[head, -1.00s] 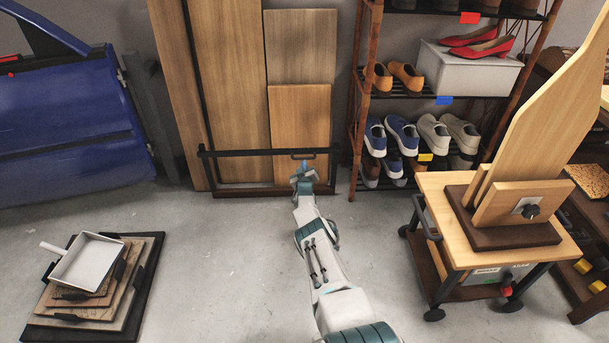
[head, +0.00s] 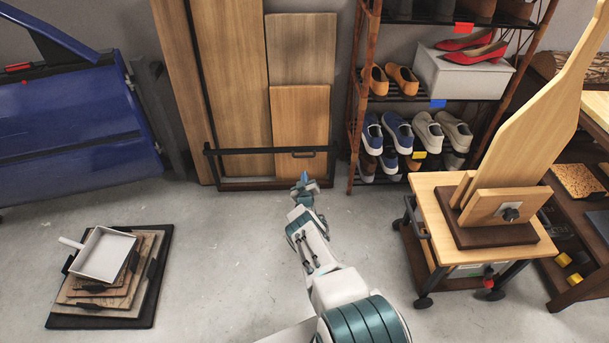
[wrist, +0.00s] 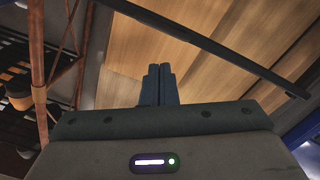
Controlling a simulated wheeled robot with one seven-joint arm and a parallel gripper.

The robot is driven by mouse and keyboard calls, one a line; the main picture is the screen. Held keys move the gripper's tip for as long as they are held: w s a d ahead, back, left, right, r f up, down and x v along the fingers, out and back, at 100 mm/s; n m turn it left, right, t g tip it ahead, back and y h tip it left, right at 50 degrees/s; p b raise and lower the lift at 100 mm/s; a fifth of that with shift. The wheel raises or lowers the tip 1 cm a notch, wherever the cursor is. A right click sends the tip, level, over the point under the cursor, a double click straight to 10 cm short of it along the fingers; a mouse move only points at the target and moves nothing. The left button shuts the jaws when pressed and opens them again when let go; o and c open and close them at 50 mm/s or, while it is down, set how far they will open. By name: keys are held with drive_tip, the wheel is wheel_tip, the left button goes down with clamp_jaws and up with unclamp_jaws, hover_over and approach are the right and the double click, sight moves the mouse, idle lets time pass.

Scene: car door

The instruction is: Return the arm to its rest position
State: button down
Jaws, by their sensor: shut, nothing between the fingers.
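My arm reaches forward over the grey floor in the head view, bent at the elbow. My gripper (head: 304,180) is at its far end, in front of the rack of wooden boards (head: 300,120) and a little below its black front bar (head: 230,152). In the wrist view my gripper (wrist: 158,72) shows its two dark fingers pressed together with nothing between them. The boards (wrist: 200,40) and the black bar (wrist: 215,48) lie beyond the fingers there. The fingers look apart from the bar.
A shoe rack (head: 352,130) stands right of the boards. A wooden cart (head: 430,195) with a large paddle-shaped board stands at the right. A blue car door (head: 70,130) is at the left. A dustpan (head: 104,255) lies on stacked boards on the floor. Floor around my arm is clear.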

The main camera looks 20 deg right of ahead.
drive_tip(key=shift+s+a+r+p, duration=0.1)
drive_tip(key=shift+s+a+p, duration=0.25)
drive_tip(key=shift+s, duration=0.3)
